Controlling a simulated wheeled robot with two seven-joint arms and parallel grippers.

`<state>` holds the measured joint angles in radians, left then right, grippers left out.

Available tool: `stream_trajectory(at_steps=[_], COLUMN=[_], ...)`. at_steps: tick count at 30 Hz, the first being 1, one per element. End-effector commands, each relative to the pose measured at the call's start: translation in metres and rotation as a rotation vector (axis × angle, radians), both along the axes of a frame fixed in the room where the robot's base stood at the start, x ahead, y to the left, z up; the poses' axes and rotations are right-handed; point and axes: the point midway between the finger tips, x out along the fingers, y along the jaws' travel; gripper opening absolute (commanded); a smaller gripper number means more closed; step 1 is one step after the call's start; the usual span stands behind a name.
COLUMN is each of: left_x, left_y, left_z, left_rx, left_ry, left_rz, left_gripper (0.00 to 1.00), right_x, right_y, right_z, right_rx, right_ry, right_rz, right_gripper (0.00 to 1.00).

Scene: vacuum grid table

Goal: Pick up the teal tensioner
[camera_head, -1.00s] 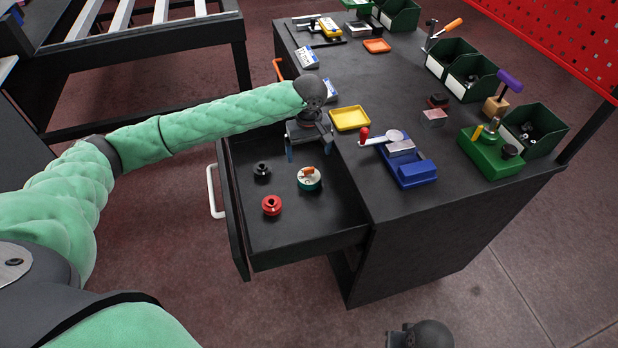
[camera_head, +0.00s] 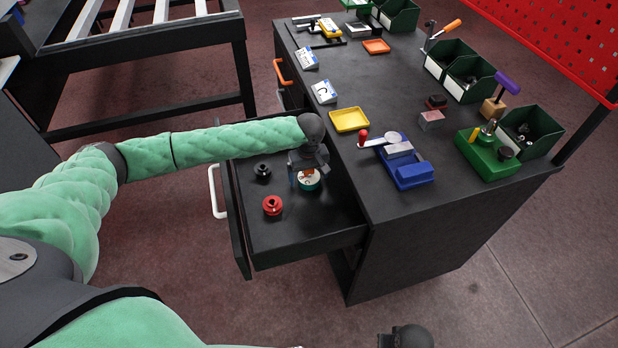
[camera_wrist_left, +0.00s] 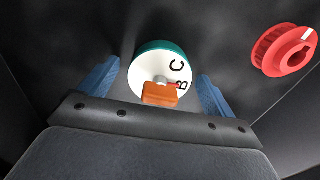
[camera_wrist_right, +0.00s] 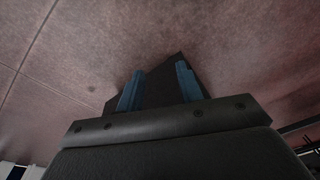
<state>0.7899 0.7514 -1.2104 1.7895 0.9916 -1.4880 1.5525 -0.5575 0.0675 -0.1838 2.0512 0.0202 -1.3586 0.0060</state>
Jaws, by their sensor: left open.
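The teal tensioner (camera_head: 309,182) sits in the open drawer, a round part with a teal rim, a white lettered face and an orange block; it also shows in the left wrist view (camera_wrist_left: 165,58). My left gripper (camera_head: 307,180) is over it, pointing down. In the left wrist view its blue fingers stand open, one on each side of the tensioner, with gaps between. The gripper partly hides the tensioner in the head view. My right gripper (camera_wrist_right: 158,82) is open, away from the drawer, with the floor and a dark shape beyond its fingers.
A red pulley (camera_head: 272,205) and a black part (camera_head: 262,171) lie in the drawer (camera_head: 305,240) beside the tensioner. The tabletop edge is just right of my left gripper. A yellow tray (camera_head: 349,120) and a blue fixture (camera_head: 407,171) stand on the table.

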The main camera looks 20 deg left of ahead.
Motion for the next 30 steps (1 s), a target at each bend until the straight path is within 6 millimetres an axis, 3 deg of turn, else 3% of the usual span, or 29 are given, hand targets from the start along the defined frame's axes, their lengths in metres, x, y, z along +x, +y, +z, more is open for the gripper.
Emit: stream_trajectory(at_steps=[6, 15, 26, 28, 30], left_x=[0.0, 0.0, 0.001, 0.001, 0.001], left_y=[0.0, 0.0, 0.0, 0.0, 0.0], left_z=[-0.001, 0.0, 0.008, 0.016, 0.027], left_rx=[0.0, 0.0, -0.001, -0.001, -0.001], left_ry=[0.0, 0.0, -0.002, -0.003, -0.004], left_rz=[0.0, 0.0, 0.0, 0.0, -0.001], left_gripper=[0.9, 0.32, 0.32, 0.32, 0.32], right_x=[0.0, 0.0, 0.0, 0.001, 0.0], right_y=[0.0, 0.0, 0.0, 0.0, 0.001], right_z=[-0.001, -0.001, -0.001, 0.005, 0.025], right_rx=[0.0, 0.0, -0.001, 0.0, 0.005], right_ry=[0.0, 0.0, 0.003, 0.0, -0.005], right_rz=[0.0, 0.0, 0.001, 0.001, -0.001], right_gripper=[0.36, 0.36, 0.36, 0.36, 0.36])
